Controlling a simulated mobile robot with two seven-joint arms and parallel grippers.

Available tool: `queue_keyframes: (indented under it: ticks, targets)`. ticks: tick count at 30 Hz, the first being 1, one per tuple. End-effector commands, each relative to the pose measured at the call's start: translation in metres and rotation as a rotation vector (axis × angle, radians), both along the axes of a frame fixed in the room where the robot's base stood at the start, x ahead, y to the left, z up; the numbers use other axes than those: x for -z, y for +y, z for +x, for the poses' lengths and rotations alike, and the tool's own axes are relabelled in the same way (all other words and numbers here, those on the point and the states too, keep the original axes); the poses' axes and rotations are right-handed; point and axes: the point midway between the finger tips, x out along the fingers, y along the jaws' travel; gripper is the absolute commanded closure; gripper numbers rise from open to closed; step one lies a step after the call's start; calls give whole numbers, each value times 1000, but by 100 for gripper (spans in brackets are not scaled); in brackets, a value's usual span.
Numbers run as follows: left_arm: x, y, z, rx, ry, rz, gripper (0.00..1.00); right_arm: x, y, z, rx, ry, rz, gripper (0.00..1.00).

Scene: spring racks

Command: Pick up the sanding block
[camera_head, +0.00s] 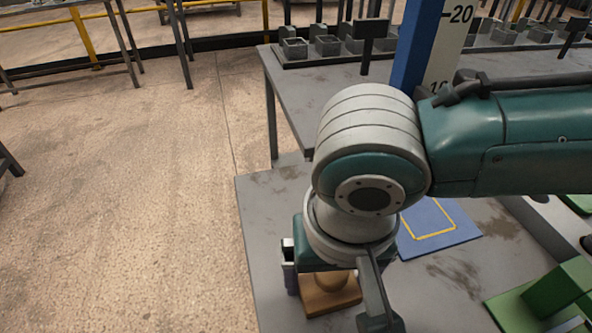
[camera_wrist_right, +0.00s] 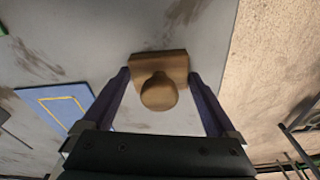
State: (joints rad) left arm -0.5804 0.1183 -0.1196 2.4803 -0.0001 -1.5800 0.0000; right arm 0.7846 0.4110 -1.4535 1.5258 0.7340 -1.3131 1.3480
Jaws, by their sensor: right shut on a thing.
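The sanding block is a brown wooden block (camera_head: 318,302) with a rounded knob on top. In the right wrist view the block (camera_wrist_right: 158,64) lies between the two fingers of my right gripper (camera_wrist_right: 159,75), which is shut on it. In the head view my right gripper (camera_head: 335,298) reaches down over the block near the table's left edge, and my wrist partly hides it. I cannot tell whether the block still touches the table. My left gripper is not in view.
A blue mat with a yellow outline (camera_head: 462,231) lies on the grey table (camera_head: 262,225), just right of my wrist. Green blocks (camera_head: 560,290) stand at the lower right. A blue post with a scale (camera_head: 415,45) rises behind my arm. Another table with small bins (camera_head: 328,45) stands at the back.

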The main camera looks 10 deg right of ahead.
Motion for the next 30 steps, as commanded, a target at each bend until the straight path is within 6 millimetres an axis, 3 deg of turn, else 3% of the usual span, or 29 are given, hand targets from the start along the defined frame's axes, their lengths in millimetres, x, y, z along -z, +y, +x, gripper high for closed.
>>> queue_keyframes:
  ticks: [8, 13, 17, 24, 30]
  targets:
    - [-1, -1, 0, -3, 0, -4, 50, -3, 0, 0, 0, 0, 1, 69]
    - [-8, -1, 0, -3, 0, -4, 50, -22, 0, 1, 0, -1, 2, 69]
    - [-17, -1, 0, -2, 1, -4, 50, -54, 1, 1, -1, -4, 4, 69]
    - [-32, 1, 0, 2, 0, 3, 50, -129, 1, 1, -3, -6, 4, 69]
    - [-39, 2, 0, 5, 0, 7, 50, -176, 0, 1, -1, -4, 2, 69]
